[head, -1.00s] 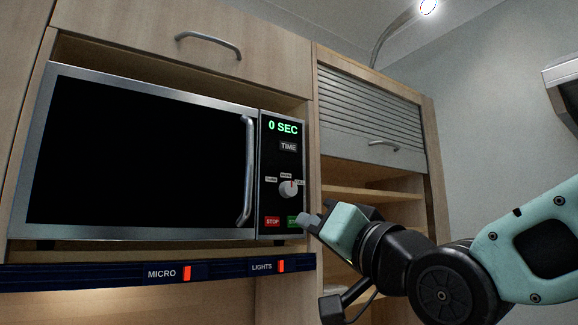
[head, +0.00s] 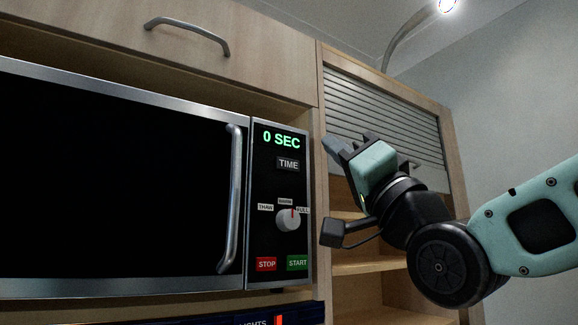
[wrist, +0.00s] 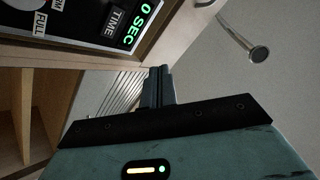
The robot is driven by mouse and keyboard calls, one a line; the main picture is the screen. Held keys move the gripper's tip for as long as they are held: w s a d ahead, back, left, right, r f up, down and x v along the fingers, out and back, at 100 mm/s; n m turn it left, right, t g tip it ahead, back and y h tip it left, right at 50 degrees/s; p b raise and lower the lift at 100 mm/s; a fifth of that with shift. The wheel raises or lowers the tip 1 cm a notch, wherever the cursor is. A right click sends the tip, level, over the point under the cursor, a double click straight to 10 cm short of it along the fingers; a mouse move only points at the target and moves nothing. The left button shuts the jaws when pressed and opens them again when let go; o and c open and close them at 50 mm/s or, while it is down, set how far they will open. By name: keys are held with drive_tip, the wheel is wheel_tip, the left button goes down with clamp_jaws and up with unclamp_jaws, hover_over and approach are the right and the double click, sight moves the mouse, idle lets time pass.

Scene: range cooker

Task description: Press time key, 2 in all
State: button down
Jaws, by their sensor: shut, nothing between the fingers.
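The time key (head: 288,164) is a grey key lettered TIME on the microwave's black control panel, just under the green display (head: 281,140), which reads 0 SEC. In the wrist view the time key (wrist: 117,19) is at the top, left of my gripper's fingers, with the display (wrist: 137,26) beside it. My gripper (head: 333,146) is shut and empty, to the right of the panel at about the height of the key, apart from it. In the wrist view the shut fingers of my gripper (wrist: 158,75) point up toward the cabinet edge.
The panel also has a knob (head: 288,220), a red STOP key (head: 266,264) and a green START key (head: 298,262). A vertical door handle (head: 231,200) stands out left of the panel. Open shelves (head: 360,267) and a roller shutter (head: 385,110) are at the right.

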sight(288, 165)
drive_tip(key=shift+w+a+p, duration=0.5)
drive_tip(key=shift+w+a, duration=0.35)
drive_tip(key=shift+w, duration=0.35)
drive_tip(key=shift+w+a+p, duration=0.5)
drive_tip(key=shift+w+a, duration=0.3)
drive_tip(key=shift+w, duration=0.45)
drive_tip(key=shift+w+a+p, duration=0.5)
drive_tip(key=shift+w+a, duration=0.35)
drive_tip(key=shift+w, duration=0.35)
drive_tip(key=shift+w+a+b, duration=0.2)
drive_tip(key=shift+w+b, duration=0.15)
drive_tip(key=shift+b, duration=0.1)
